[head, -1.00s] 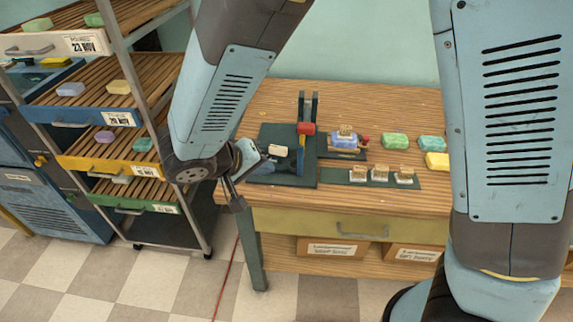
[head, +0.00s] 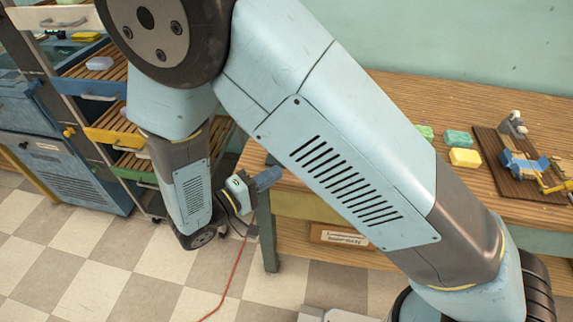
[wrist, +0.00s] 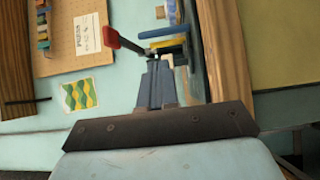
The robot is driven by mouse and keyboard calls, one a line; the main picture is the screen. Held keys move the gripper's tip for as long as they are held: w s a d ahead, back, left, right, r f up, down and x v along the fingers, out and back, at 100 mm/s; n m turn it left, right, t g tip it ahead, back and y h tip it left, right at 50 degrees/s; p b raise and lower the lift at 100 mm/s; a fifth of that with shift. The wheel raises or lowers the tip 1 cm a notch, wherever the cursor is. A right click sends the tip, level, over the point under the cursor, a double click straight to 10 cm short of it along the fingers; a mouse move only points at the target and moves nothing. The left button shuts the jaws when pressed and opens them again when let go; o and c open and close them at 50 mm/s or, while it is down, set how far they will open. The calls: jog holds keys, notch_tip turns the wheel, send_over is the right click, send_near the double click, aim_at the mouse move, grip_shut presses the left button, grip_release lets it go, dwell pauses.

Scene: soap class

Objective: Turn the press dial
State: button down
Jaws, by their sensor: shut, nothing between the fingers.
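The press is hidden behind my arm in the head view. The wrist view shows part of it, tilted sideways: a red-handled lever (wrist: 111,38) on a dark bar, with yellow and blue parts near its base. I cannot make out the dial for certain. My gripper (head: 268,179) is beside the left front corner of the table in the head view. In the wrist view my gripper (wrist: 155,66) has its blue fingers together and empty. The fingertips appear just below the lever bar in the picture; I cannot tell whether they touch it.
The wooden table (head: 455,100) holds a teal soap (head: 458,139), a yellow soap (head: 465,157) and a dark board (head: 490,143) with a blue fixture. A rack with coloured drawers (head: 112,137) stands left. A red cable (head: 228,280) lies on the floor. A pegboard (wrist: 75,38) hangs on the wall.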

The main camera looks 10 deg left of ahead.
jog(key=x, duration=1.3)
jog(key=shift+y, duration=0.3)
